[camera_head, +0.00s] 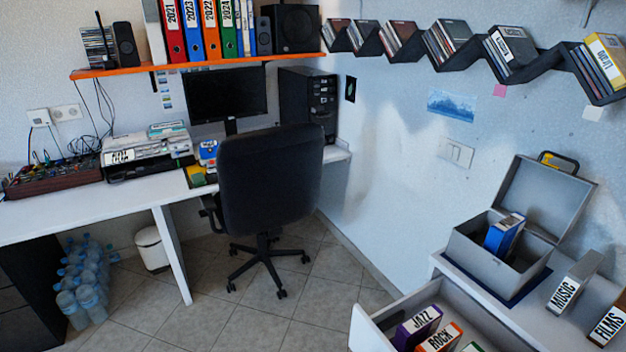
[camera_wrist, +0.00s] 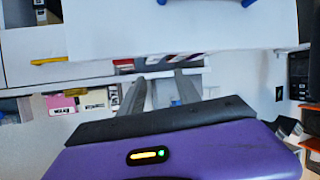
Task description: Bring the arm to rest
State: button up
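My gripper (camera_wrist: 160,80) shows in the wrist view as two grey fingers with a gap between them. It is open, and I see nothing held in the gap. The purple body with a small lit indicator below the fingers is part of my own arm. My arm and gripper do not show in the head view, so their place relative to the shelves and drawer cannot be told from there.
An open grey case (camera_head: 470,246) holding a blue box (camera_head: 504,235) stands on a white cabinet at right. Below it, an open drawer (camera_head: 376,330) holds labelled boxes. A zigzag shelf (camera_head: 463,56) carries discs. A black chair (camera_head: 270,185) stands by the desk (camera_head: 130,205). Tiled floor is partly clear.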

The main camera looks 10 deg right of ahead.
jog(key=w+a+n+t+y, duration=0.1)
jog(key=a+n+y, duration=0.1)
jog(key=a+n+t+y, duration=0.1)
jog(key=a+n+t, duration=0.1)
jog(key=w+a+f+n+t+y, duration=0.1)
jog(key=a+n+y, duration=0.1)
jog(key=shift+w+a+f+n+y, duration=0.1)
jog(key=shift+w+a+n+y, duration=0.2)
jog(key=shift+a+n, duration=0.1)
jog(key=s+a+r+n+t+y, duration=0.2)
jog(key=s+a+r+n+y, duration=0.15)
jog(key=s, duration=0.35)
jog(key=s+a+r+n+t+y, duration=0.2)
jog(key=s+r+t+y, duration=0.15)
jog(key=s, duration=0.35)
jog(key=s+d+r+m+g, duration=0.1)
jog(key=s+d, duration=0.1)
jog(key=s, duration=0.5)
jog(key=s+d+r+m+g+h, duration=0.1)
jog(key=s+d, duration=0.1)
jog(key=s, duration=0.5)
jog(key=shift+d+r, duration=0.15)
jog(key=shift+r, duration=0.1)
jog(key=shift+s, duration=0.1)
jog(key=shift+c, duration=0.2)
